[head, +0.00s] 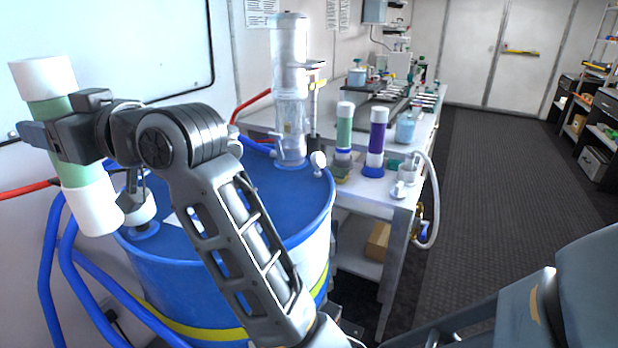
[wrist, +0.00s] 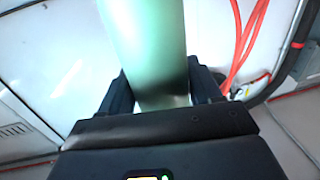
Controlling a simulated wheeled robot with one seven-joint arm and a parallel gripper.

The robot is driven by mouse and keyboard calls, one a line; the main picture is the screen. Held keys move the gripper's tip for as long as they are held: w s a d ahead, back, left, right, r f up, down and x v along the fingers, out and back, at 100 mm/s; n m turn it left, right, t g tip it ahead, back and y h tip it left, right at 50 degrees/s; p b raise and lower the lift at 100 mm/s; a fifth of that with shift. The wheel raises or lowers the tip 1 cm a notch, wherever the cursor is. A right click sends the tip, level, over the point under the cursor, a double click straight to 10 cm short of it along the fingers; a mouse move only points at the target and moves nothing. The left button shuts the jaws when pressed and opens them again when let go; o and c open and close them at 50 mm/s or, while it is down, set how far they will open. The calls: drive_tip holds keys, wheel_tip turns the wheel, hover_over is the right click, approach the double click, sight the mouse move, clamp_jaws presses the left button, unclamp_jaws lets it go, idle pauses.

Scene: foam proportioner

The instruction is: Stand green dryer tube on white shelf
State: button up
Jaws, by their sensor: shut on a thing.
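A green tube with white end caps (head: 84,185) is in my gripper (head: 62,138) at the left of the head view. It is slightly tilted and held in the air in front of the wall, left of the blue drum. In the wrist view the green tube (wrist: 148,45) stands between the two dark fingers of my gripper (wrist: 160,90), which are shut on it. A similar green tube with a white cap (head: 344,130) stands on the white bench (head: 400,210). I cannot tell which surface is the white shelf; the bench has a lower white shelf (head: 345,255).
A large blue drum (head: 235,215) with a clear cylinder (head: 290,90) on top stands beside my arm. A purple tube (head: 376,145) and a white cup-like fitting (head: 405,178) are on the bench. Blue hoses (head: 50,260) hang at the left. The dark floor at right is clear.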

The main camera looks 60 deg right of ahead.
drive_tip(key=shift+s+a+f, duration=0.25)
drive_tip(key=shift+s+f, duration=0.05)
drive_tip(key=shift+f, duration=0.05)
drive_tip(key=s+f+h, duration=0.1)
drive_tip(key=s+f, duration=0.3)
drive_tip(key=f, duration=1.1)
drive_tip(key=s+f+m+h, duration=0.1)
drive_tip(key=s+f, duration=0.4)
drive_tip(key=f, duration=1.1)
drive_tip(key=s+f, duration=0.5)
drive_tip(key=f, duration=1.1)
drive_tip(key=shift+s+a+m+h, duration=0.15)
drive_tip(key=shift+m+h, duration=0.25)
drive_tip(key=shift+f, duration=0.1)
drive_tip(key=shift+a, duration=0.1)
